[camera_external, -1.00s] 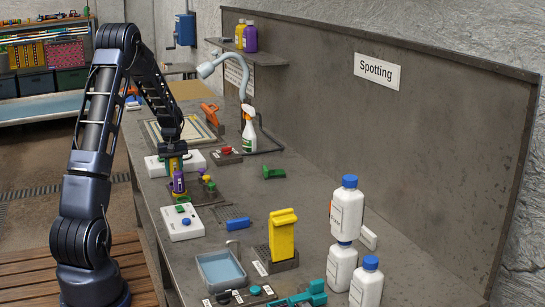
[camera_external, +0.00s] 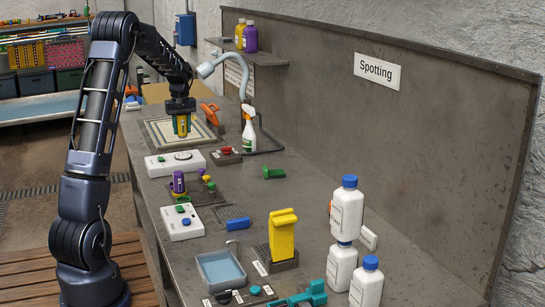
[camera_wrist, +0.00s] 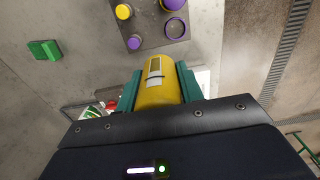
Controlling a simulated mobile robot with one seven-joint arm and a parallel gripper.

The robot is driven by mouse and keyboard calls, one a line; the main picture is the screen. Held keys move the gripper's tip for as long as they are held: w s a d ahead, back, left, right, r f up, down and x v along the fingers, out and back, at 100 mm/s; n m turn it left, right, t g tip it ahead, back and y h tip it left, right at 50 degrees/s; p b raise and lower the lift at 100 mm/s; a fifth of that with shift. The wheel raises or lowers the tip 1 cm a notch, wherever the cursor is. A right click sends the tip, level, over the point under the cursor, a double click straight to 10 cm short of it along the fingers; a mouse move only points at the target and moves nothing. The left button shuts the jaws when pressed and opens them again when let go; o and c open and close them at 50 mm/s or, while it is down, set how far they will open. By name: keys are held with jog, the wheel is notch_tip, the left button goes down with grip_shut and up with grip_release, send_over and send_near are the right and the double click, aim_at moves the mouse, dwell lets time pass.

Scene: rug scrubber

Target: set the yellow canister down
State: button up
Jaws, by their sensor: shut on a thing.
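The yellow canister (camera_external: 182,126) is upright between the teal fingers of my gripper (camera_external: 181,118). The wrist view shows the canister (camera_wrist: 158,85), with a pale label, between both fingers (camera_wrist: 160,88). In the external view it appears in front of the cream framed pad (camera_external: 154,133) on the bench, behind the white box with a round disc (camera_external: 183,156). I cannot tell whether its lower end touches anything or hangs above the surface.
An orange tool (camera_external: 210,114), a spray bottle (camera_external: 248,132) and a red-buttoned box (camera_external: 226,155) lie right of my gripper. A green block (camera_external: 273,172) sits on bare bench.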

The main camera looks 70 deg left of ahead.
jog(key=w+d+f, duration=0.1)
jog(key=w+d, duration=0.4)
jog(key=w, duration=0.7)
jog(key=w+d, duration=0.5)
jog(key=w, duration=0.7)
jog(key=w+d+f, duration=0.1)
jog(key=w+d, duration=0.5)
jog(key=w, duration=0.6)
jog(key=f, duration=1.8)
jog(key=shift+w+a+f, duration=0.1)
jog(key=shift+a+f, duration=0.15)
jog(key=shift+f, duration=0.1)
jog(key=shift+f, duration=0.15)
jog(key=o, duration=1)
jog(key=shift+o, duration=0.2)
